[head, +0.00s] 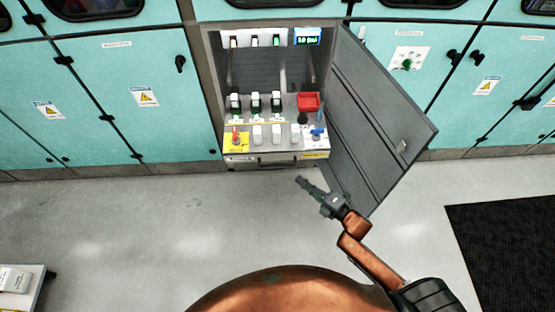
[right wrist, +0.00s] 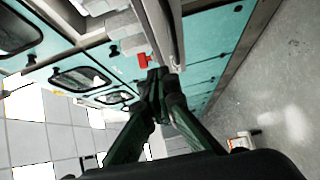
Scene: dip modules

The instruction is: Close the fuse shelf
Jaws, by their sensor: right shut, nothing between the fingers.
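The fuse shelf (head: 285,156) is a light grey drawer-like tray at the bottom of the open cabinet, with a dark handle (head: 262,164) on its front. It appears to stick out a little past the cabinet front; how far is hard to tell. My left gripper is out of view.
The grey cabinet door (head: 375,110) stands open to the right, with its lower corner near my right arm. Teal cabinets (head: 130,95) line the wall on both sides. The floor (head: 130,220) in front is clear. A black mat (head: 505,250) lies at right and a small table (head: 25,290) at lower left.

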